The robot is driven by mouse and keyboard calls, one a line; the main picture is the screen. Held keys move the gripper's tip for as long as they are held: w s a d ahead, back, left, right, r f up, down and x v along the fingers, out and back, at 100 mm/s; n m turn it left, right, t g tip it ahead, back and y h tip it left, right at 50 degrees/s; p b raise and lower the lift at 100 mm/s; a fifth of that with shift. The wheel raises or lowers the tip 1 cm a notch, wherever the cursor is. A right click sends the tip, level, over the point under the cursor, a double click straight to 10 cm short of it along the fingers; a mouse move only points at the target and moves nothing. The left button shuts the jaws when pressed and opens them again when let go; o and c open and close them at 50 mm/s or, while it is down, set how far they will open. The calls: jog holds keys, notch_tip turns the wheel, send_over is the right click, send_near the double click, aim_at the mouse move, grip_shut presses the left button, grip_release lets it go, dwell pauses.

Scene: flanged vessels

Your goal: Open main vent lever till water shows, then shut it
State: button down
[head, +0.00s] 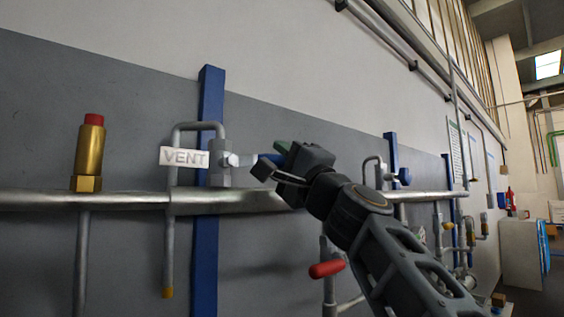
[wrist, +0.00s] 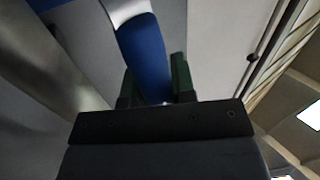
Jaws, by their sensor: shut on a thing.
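The main vent valve (head: 219,165) stands on the horizontal grey pipe in the head view, beside a white plate marked VENT (head: 184,157). Its blue-handled lever (head: 268,158) points right from the valve, roughly level. My gripper (head: 277,160) is shut on the lever's blue handle, which hides part of it. In the wrist view the blue handle (wrist: 143,50) runs between the green fingers of my gripper (wrist: 157,92). The vent's thin outlet pipe (head: 168,245) hangs down to a brass-coloured tip (head: 168,293). I see no water at the tip.
A brass valve with a red cap (head: 91,145) stands on the pipe at left. Blue posts (head: 210,95) stand against the wall.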

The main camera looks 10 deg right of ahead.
jog(key=shift+f+m+t+h+b, duration=0.3)
jog(key=shift+f+m+h, duration=0.1)
jog(key=shift+m+h, duration=0.25)
jog(key=shift+w, duration=0.1)
jog(key=c, duration=0.9)
grip_release()
jog(key=shift+c, duration=0.2)
jog(key=b+v, duration=0.5)
jog(key=v, duration=0.9)
